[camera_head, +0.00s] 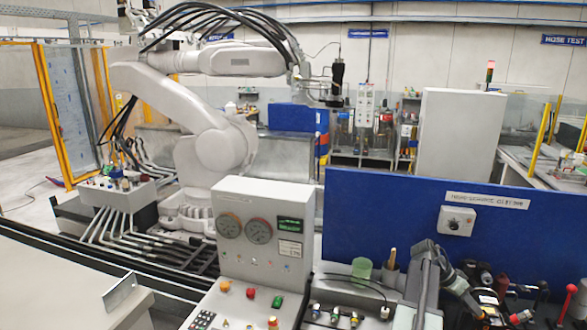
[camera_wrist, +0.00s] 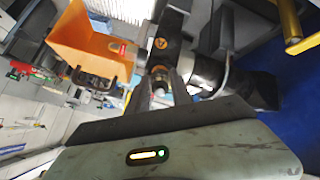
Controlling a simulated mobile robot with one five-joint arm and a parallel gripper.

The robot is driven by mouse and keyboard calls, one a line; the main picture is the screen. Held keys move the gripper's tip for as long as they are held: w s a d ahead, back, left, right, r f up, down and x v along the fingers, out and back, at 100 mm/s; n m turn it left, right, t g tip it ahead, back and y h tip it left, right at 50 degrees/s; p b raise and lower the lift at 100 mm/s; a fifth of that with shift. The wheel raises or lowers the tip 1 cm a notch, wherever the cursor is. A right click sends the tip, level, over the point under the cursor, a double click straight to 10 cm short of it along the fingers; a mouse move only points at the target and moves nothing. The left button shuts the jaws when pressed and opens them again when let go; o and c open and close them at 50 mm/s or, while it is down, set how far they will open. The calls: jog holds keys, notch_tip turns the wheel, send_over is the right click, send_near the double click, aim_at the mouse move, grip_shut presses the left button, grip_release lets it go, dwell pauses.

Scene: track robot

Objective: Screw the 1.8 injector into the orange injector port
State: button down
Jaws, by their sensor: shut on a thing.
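My gripper (camera_wrist: 160,84) shows in the wrist view, its fingers shut on a small part. The part, probably the injector (camera_wrist: 159,88), is brass-coloured and mostly hidden between the fingers; no 1.8 marking can be read. Just beyond the fingertips is a dark block with a small orange mark (camera_wrist: 158,43); I cannot tell whether this is the orange injector port or whether the part touches it. In the head view my gripper (camera_head: 472,298) is low at the right, among dark fittings, and what it holds is too small to make out.
An orange box-shaped piece (camera_wrist: 95,48) is left of the fingers in the wrist view. A blue panel (camera_head: 390,225) with a knob box (camera_head: 457,221) stands behind the bench. Several small fittings (camera_head: 335,314) stand left of my arm. A red-topped lever (camera_head: 571,290) is at the right.

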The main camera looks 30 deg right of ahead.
dwell(0.4)
jog(key=m, duration=0.3)
jog(key=shift+m, duration=0.4)
jog(key=m, duration=0.8)
jog(key=shift+m, duration=0.3)
